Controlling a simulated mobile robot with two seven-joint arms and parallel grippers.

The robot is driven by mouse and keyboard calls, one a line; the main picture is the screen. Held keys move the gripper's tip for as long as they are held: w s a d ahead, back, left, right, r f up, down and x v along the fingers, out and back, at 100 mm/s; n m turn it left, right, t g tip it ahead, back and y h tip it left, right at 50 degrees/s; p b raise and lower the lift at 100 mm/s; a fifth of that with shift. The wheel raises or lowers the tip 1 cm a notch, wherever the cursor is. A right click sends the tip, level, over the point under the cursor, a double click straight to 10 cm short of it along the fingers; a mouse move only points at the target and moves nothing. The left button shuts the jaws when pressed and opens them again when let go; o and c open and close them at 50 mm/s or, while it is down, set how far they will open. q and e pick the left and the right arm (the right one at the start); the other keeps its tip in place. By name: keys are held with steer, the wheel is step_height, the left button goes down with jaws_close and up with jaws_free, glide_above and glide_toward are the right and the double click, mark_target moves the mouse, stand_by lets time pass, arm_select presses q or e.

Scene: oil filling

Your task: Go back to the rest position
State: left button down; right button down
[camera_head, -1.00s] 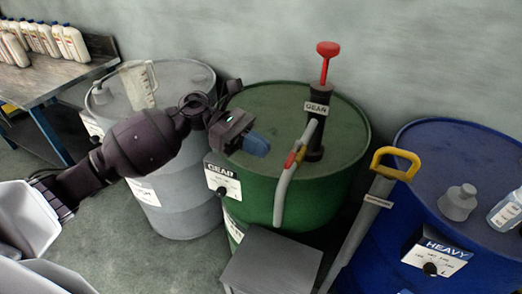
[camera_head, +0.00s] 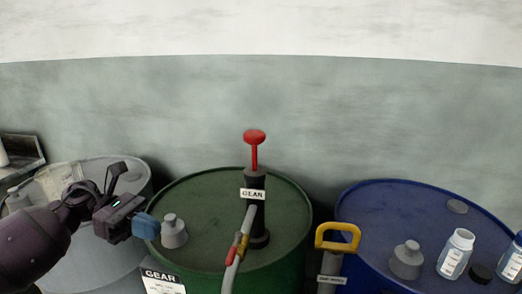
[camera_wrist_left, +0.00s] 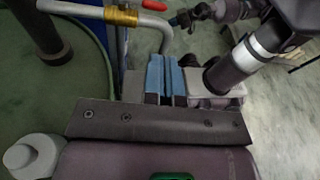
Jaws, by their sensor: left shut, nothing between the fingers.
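My left gripper (camera_head: 147,226) comes in from the left in the head view. It is shut and empty, its blue fingertips beside a small grey funnel-shaped piece (camera_head: 174,232) on the green GEAR drum (camera_head: 200,195). I cannot tell whether they touch. In the left wrist view its two blue fingers (camera_wrist_left: 165,78) are together with nothing between them. What looks like my right gripper (camera_wrist_left: 182,19) shows small and dark at the top of the left wrist view; its jaws are too small to read. It is not in the head view.
A pump with a red handle (camera_head: 255,138) and grey hose stands on the green drum. The blue drum (camera_head: 380,200) at right carries bottles and a grey funnel-shaped piece (camera_head: 407,260). A yellow handle (camera_head: 338,237) rises between the drums. A grey drum (camera_head: 105,250) stands at left.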

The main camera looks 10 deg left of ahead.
arm_select(q)
steer(key=w+d+r+n+t+h, duration=0.1)
steer(key=w+r+n+t+h, duration=0.4)
steer(key=n+t, duration=0.95)
steer(key=s+a+f+n+t+y, duration=0.1)
steer(key=a+f+n+t+y, duration=0.15)
steer(key=f+n+y, duration=0.95)
steer(key=a+f+n+t+y, duration=0.1)
steer(key=f+n+t+y, duration=0.45)
steer(key=n, duration=1.25)
steer(key=s+d+f+n+g+y, duration=0.1)
steer(key=s+f+n+g+y, duration=0.2)
steer(key=s+f+n+g, duration=0.6)
steer(key=s+f, duration=1.2)
steer(key=s, duration=0.3)
steer(key=shift+s+d, duration=0.3)
steer(key=shift+d, duration=0.05)
steer(key=shift+n, duration=0.25)
